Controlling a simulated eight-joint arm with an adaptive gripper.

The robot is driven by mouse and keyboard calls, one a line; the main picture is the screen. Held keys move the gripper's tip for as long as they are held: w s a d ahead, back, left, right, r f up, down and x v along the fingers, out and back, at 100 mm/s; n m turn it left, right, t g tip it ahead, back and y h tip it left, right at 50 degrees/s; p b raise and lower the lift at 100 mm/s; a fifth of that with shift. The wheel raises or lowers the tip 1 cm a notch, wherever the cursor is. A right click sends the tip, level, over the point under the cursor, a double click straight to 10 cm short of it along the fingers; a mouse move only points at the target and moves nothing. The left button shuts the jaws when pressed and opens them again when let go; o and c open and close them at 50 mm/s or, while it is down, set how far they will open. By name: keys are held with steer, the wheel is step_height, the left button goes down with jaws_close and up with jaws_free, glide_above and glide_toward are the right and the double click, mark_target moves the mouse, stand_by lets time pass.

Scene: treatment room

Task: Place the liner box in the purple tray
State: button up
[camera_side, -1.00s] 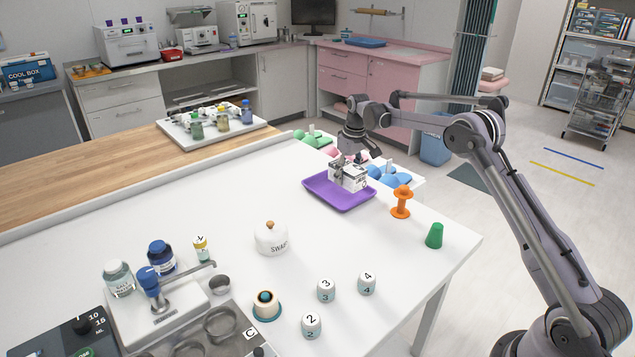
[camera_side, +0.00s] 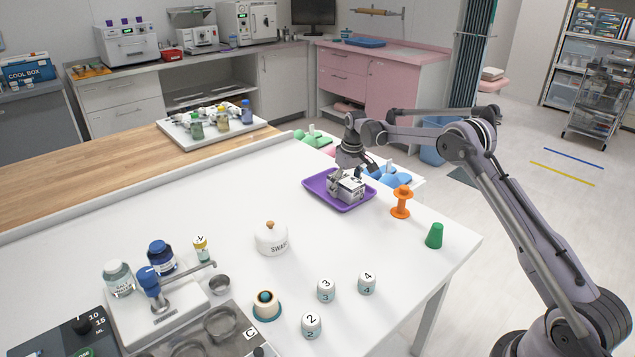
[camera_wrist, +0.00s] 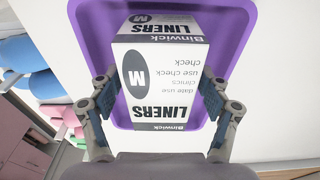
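The liner box (camera_side: 347,187) is a white and grey carton marked "LINERS" and "Binwick". In the side view it is within the outline of the purple tray (camera_side: 318,188), low over its floor; I cannot tell if its underside touches. In the wrist view the liner box (camera_wrist: 160,75) fills the middle, with the purple tray (camera_wrist: 95,30) around it. My gripper (camera_wrist: 160,97) has one finger against each side of the box and is shut on it.
Blue and green shapes (camera_side: 392,174) lie beyond the table edge. A white "SWAB" jar (camera_side: 271,240) stands front left, with bare table between it and the tray.

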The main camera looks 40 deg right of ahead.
mark_target(349, 181)
steer(key=r, duration=0.4)
steer(key=s+r, duration=0.1)
steer(key=r, duration=0.7)
steer(key=shift+s+a+r, duration=0.1)
steer(key=shift+s+r, duration=0.05)
steer(key=shift+s, duration=0.1)
steer(key=s+a+r+t, duration=0.3)
steer(key=s+a+r, duration=0.7)
steer(key=s+a, duration=0.25)
steer(key=s+a+f+t, duration=0.1)
steer(key=s+a+f, duration=0.2)
steer(key=s, duration=0.7)
steer(key=s+a+f+t, duration=0.1)
steer(key=s+a+f, duration=0.3)
steer(key=s, duration=0.6)
steer(key=shift+s+a+t, duration=0.15)
steer(key=shift+t, duration=0.25)
